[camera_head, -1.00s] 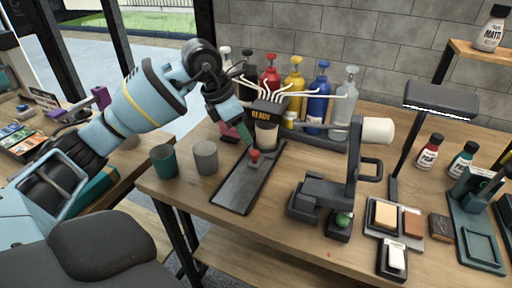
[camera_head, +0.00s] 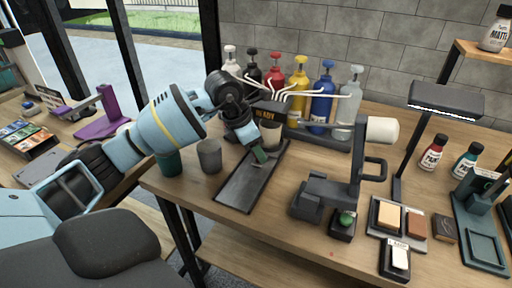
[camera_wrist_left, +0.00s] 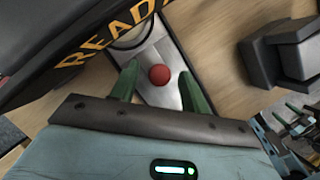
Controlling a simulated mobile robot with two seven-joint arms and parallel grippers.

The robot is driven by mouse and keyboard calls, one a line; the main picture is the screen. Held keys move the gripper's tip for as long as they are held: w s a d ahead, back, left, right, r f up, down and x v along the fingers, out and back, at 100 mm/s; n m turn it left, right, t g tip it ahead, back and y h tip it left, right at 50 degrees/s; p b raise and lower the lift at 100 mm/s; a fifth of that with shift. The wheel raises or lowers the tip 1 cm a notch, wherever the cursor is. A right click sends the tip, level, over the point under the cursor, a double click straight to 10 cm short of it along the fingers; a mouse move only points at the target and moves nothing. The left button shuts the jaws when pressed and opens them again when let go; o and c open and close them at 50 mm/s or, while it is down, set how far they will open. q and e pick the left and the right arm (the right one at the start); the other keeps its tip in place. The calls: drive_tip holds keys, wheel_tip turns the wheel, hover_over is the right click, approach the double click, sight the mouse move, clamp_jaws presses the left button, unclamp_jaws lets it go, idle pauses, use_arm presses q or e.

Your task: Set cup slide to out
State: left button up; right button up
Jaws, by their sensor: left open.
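The cup slide (camera_head: 236,190) is a long dark tray with a raised rim, lying in front of the "READY" dispenser (camera_head: 270,107). A grey cup (camera_head: 271,133) stands at its back end, under the dispenser. A red round knob (camera_wrist_left: 159,75) on the slide shows in the left wrist view; in the head view my gripper hides it. My left gripper (camera_head: 262,156) is low over the slide. In the left wrist view its green fingers (camera_wrist_left: 159,84) are open, one on each side of the knob, with gaps showing. What seems my right gripper shows small at that view's lower right edge.
Two cups, one green (camera_head: 168,162) and one grey (camera_head: 209,155), stand left of the slide. A dark machine with a white roller (camera_head: 381,130) stands to the right. Several coloured pump bottles (camera_head: 299,80) line the back. The table's front edge is close to the slide.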

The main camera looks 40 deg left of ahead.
use_arm(q)
clamp_jaws()
use_arm(e)
drive_tip(key=shift+w, duration=0.15)
